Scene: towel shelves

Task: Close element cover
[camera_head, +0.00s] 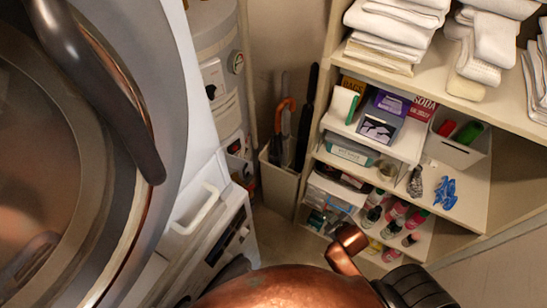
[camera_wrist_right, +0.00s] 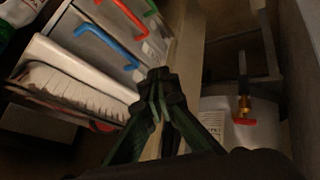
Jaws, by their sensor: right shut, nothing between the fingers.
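A white water heater (camera_head: 207,28) stands behind the washer in the head view. A light panel (camera_head: 212,72) with dark spots is on its front, probably the element cover; I cannot tell how far open it is. In the right wrist view a white tank (camera_wrist_right: 215,135) has a brass valve with a red handle (camera_wrist_right: 244,121); no cover can be made out there. My right gripper (camera_wrist_right: 160,92) is shut and empty, apart from the tank, its tips in front of a pale upright edge. In the head view only my copper arm and dark parts show at the bottom. My left gripper is not in view.
A round machine door with a dark handle (camera_head: 110,85) fills the left. A bin (camera_head: 277,184) holds umbrellas. Shelves (camera_head: 465,185) with towels, boxes and bottles stand at the right. The wrist view shows a white brush (camera_wrist_right: 75,80) close left of my gripper. Some floor (camera_head: 285,240) is clear.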

